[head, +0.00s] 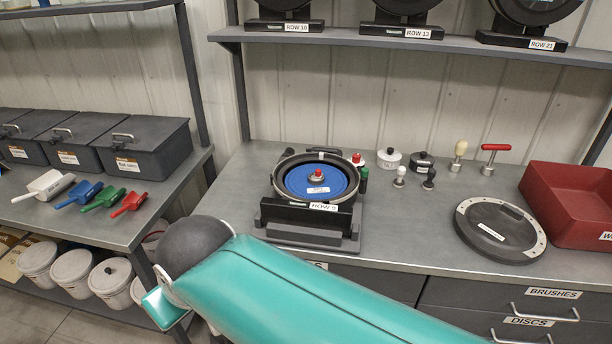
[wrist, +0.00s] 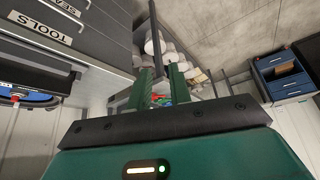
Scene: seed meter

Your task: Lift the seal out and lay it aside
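The seed meter (head: 266,212), labelled ROW 9, sits open on the bench in the head view. A blue disc (head: 302,186) with a red-topped hub (head: 318,173) lies inside its round housing. A dark ring with a pale edge surrounds the disc; I cannot tell whether this is the seal. My gripper (wrist: 161,76) shows in the wrist view with its two green fingers apart and nothing between them. It points down past the bench front towards the lower shelf, away from the meter. In the head view my teal arm crosses the foreground and the fingers are hidden.
A round dark cover (head: 500,229) lies on the bench beside a red bin (head: 575,200). Several small knobs and a red-handled tool (head: 490,156) stand behind. Coloured scoops (head: 85,193) and lidded boxes fill the left shelf. Bench space right of the meter is clear.

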